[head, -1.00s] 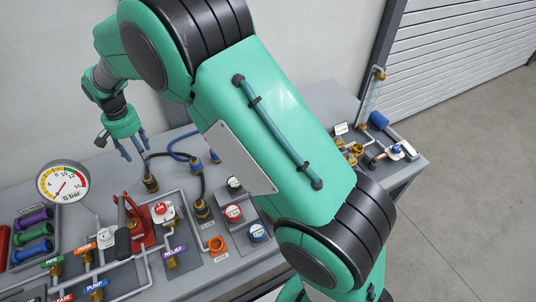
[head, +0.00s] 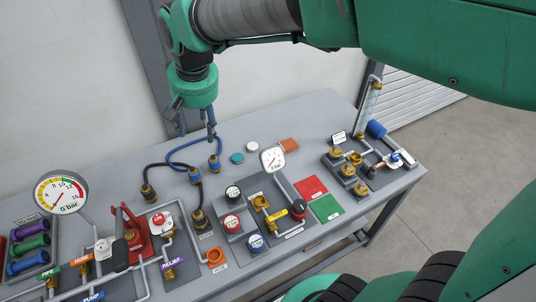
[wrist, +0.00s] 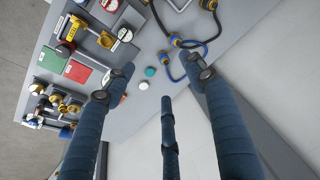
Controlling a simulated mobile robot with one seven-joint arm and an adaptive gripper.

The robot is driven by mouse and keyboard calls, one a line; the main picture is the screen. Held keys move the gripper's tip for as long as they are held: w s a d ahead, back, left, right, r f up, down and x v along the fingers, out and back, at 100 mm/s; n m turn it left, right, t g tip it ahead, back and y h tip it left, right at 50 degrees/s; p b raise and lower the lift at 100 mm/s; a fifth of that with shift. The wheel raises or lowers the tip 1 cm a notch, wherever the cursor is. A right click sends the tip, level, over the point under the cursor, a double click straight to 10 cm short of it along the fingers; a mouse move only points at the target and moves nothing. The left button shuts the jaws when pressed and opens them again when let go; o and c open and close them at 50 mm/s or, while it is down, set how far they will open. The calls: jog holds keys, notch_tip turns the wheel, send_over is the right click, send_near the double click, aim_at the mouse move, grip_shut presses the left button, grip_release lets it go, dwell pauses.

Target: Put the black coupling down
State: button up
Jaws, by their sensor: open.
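A black hose (head: 171,165) lies on the grey bench, with a dark-and-brass coupling (head: 200,218) at its front end, resting among the fittings. Two more couplings, one near the hose's bend (head: 195,176) and one on the blue hose (head: 214,163), lie farther back. No label shows which one is the black coupling. My gripper (head: 196,128) is open and empty, above the back of the bench, apart from the couplings. In the wrist view, my fingers (wrist: 160,78) are spread with nothing between them; couplings (wrist: 175,40) lie beyond.
A teal disc (head: 237,158) and a white disc (head: 252,146) lie at the back. Red (head: 311,188) and green (head: 326,208) pads lie at the right.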

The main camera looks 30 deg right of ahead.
jog(key=s+d+t, duration=0.1)
jog(key=s+d, duration=0.4)
jog(key=s, duration=0.6)
jog(key=s+d+n+t, duration=0.1)
jog(key=s+d, duration=0.4)
jog(key=s, duration=0.6)
jog(key=shift+d+r+h, duration=0.15)
jog(key=shift+r+h, duration=0.15)
jog(key=shift+r, duration=0.05)
jog(key=shift+f, duration=0.2)
